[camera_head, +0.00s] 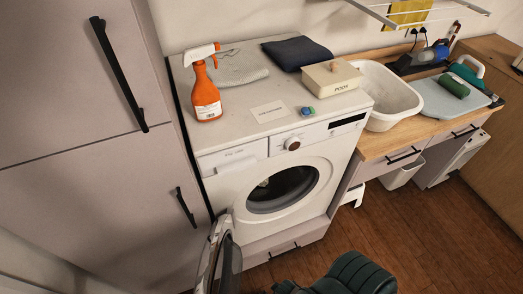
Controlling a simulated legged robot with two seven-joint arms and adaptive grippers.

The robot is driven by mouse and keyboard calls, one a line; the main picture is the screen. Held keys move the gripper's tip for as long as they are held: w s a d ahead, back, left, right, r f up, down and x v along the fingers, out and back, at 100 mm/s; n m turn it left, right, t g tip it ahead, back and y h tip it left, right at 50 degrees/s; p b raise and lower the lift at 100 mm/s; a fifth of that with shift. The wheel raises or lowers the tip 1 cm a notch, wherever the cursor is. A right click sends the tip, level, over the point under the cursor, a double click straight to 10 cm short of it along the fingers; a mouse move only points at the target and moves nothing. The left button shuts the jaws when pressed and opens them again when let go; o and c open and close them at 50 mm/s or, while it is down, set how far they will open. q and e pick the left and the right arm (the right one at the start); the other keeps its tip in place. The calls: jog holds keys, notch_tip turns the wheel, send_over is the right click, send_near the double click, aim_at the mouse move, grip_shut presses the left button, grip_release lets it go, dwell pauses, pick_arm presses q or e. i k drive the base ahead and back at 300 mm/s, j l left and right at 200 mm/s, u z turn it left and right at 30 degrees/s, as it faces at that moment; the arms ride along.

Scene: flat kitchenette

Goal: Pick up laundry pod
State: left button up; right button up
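The laundry pod (307,111), small with blue and green colours, lies on the white top of the washing machine (225,129), near its front edge and above the control knob. It sits in front of a cream box marked PODS (331,78), apart from it. Nothing covers the pod. Neither of my grippers can be made out in the head view.
An orange spray bottle (204,92), grey cloth (238,67), dark folded cloth (296,52) and white card (269,111) share the machine top. The washer door (226,262) stands open. A white basin (381,95) is at right. A dark ribbed shape (352,274) shows at the bottom.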

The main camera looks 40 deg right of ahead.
aim_at(306, 112)
jog(key=k+l+z, duration=0.15)
jog(key=l, duration=0.2)
jog(key=k+l+z, duration=0.15)
jog(key=l, duration=0.15)
jog(key=l+z, duration=0.15)
jog(key=z, duration=0.2)
jog(key=l+z, duration=0.15)
jog(key=z, duration=0.2)
jog(key=i+j, duration=0.05)
